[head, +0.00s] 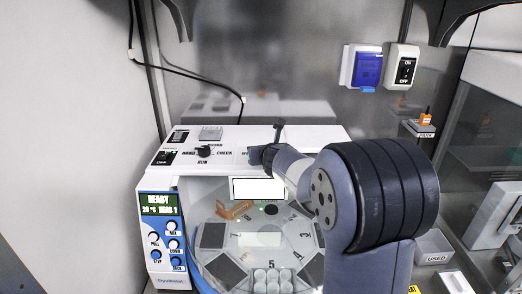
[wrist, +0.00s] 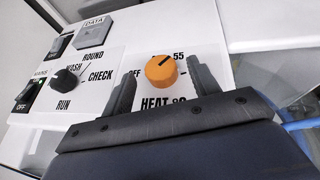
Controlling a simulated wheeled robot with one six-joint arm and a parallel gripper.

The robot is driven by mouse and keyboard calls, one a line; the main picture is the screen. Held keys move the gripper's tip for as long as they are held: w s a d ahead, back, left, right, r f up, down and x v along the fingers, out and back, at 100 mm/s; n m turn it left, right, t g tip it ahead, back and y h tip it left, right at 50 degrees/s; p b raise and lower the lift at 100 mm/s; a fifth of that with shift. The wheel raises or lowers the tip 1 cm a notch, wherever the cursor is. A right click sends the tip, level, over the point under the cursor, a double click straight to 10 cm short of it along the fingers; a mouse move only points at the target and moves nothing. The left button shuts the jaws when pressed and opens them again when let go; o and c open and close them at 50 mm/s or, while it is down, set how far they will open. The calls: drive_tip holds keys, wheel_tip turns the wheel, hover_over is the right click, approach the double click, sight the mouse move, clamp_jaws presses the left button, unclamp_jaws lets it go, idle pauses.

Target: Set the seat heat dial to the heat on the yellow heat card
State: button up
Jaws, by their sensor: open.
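The seat heat dial (wrist: 161,71) is an orange round knob on the white panel, seen in the wrist view. Its dark pointer mark is toward the upper right, near the label 55. My gripper (wrist: 158,85) is open, with one finger on each side of the knob and gaps showing between. In the head view my gripper (head: 262,155) is at the machine's top, and the dial is hidden there. A yellow card (head: 414,289) shows only a corner at the bottom edge; its heat cannot be read.
A black selector knob (wrist: 66,80) with WASH, CHECK and RUN labels is left of the dial. A DATA socket (wrist: 95,30) is behind it. A display (head: 159,204) reads READY. An orange-topped item (head: 425,119) stands on a right shelf; a USED bin (head: 435,246) is below.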

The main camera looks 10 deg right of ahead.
drive_tip(key=shift+x, duration=1.85)
drive_tip(key=c, duration=1)
drive_tip(key=shift+m+h+b, duration=0.4)
drive_tip(key=shift+h, duration=0.1)
drive_tip(key=shift+f+m+h+b, duration=0.1)
drive_tip(key=shift+m+h+b, duration=0.25)
drive_tip(key=shift+m+h, duration=0.05)
drive_tip(key=shift+a+m+h+b, duration=0.1)
drive_tip(key=shift+m+h+b, duration=0.4)
drive_tip(key=shift+m+h, duration=0.4)
drive_tip(key=shift+m+g+h, duration=1)
drive_tip(key=shift+m+h, duration=0.4)
drive_tip(key=shift+h, duration=0.2)
